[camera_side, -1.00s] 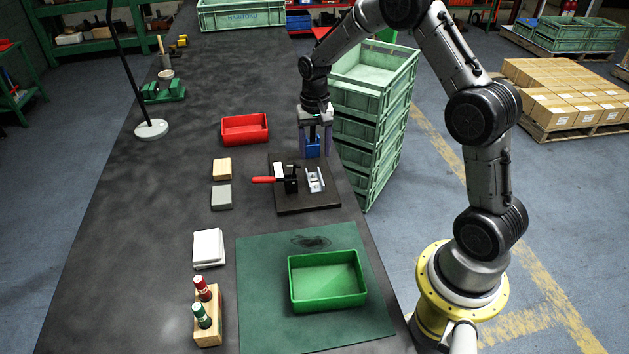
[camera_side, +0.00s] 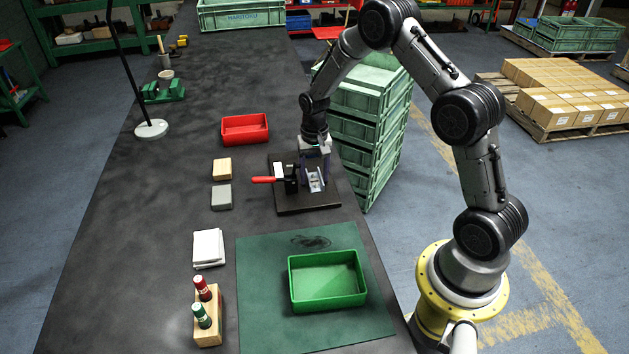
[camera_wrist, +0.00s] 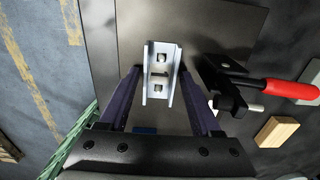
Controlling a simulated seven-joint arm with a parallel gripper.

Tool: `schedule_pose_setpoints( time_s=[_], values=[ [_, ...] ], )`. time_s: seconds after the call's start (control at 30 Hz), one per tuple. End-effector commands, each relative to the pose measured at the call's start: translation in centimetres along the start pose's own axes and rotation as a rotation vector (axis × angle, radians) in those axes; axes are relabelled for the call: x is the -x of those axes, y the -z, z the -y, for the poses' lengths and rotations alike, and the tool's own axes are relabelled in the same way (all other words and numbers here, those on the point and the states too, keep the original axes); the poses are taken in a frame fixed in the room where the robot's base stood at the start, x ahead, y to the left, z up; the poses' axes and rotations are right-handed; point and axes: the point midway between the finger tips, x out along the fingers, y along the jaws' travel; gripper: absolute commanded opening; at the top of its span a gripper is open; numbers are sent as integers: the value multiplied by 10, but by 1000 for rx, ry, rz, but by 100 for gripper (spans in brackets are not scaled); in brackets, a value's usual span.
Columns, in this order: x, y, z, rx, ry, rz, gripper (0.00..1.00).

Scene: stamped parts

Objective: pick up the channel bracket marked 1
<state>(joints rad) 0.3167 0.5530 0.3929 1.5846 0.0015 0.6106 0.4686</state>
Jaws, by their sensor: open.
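The channel bracket (camera_wrist: 161,75) is a pale metal channel with two holes and a small dark mark between them, seen in the wrist view. In the side view the bracket (camera_side: 315,184) sits on the dark fixture plate (camera_side: 308,206), right of the toggle clamp. My gripper (camera_wrist: 158,88) is open, with one finger on either side of the bracket's near part and gaps left. In the side view my gripper (camera_side: 313,180) is low over the plate, at the bracket. Whether the fingers touch the plate cannot be told.
The black toggle clamp (camera_side: 290,178) with a red handle (camera_side: 263,180) stands close left of the bracket. A red bin (camera_side: 245,129) lies behind left. A green bin (camera_side: 327,280) stands on the green mat in front. Stacked green crates (camera_side: 367,130) stand right of the table.

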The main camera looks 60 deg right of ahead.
Motion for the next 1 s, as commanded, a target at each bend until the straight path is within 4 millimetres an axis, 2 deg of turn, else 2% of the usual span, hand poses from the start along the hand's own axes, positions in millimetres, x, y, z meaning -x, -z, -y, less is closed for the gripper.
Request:
schedule_pose_setpoints(
  time_s=[0.03, 0.07, 0.37, 0.77, 1.0],
  values=[
    [0, 0, 0, 0, 0, 0, 60],
    [0, 0, 0, 0, 0, 0, 54],
    [0, 0, 0, 0, 0, 0, 0],
    [3, 1, 0, 0, 1, -2, 0],
    [23, 2, 1, 0, 2, -5, 0]
  ],
)
